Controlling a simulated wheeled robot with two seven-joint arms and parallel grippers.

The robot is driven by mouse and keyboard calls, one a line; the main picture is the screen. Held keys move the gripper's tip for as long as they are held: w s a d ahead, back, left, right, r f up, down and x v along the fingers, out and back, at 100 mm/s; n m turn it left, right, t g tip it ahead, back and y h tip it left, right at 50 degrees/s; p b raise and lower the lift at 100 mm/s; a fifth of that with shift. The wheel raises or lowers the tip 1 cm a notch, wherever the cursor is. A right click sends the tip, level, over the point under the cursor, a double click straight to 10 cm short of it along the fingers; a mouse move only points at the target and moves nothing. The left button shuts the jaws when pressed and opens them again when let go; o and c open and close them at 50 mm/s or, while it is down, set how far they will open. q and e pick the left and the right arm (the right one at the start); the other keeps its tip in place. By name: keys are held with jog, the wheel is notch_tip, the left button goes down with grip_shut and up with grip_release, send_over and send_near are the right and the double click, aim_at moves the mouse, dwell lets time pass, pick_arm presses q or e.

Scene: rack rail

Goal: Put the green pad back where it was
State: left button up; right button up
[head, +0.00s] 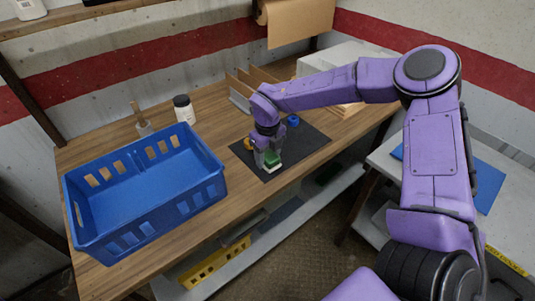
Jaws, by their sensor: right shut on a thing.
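My right gripper (269,154) points down over the front part of a dark mat (303,151) on the wooden table. It is shut on the green pad (272,158), which shows small between and below the fingers with a pale edge. The pad is at or just above the mat; I cannot tell if it touches. A blue round piece (293,120) lies at the mat's back edge. My left gripper is not in view.
An empty-looking blue crate (205,195) fills the table's left side. Behind it stand a white bottle with a dark lid (184,110) and a brush-like tool (140,118). A rack with upright wooden boards (250,82) stands behind my forearm. The mat's right part is clear.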

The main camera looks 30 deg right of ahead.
aim_at(267, 154)
jog(key=shift+f, duration=0.1)
jog(key=shift+f, duration=0.15)
jog(key=o, duration=1)
notch_tip(267, 154, up, 12)
jog(key=b, duration=0.1)
jog(key=shift+r, duration=0.2)
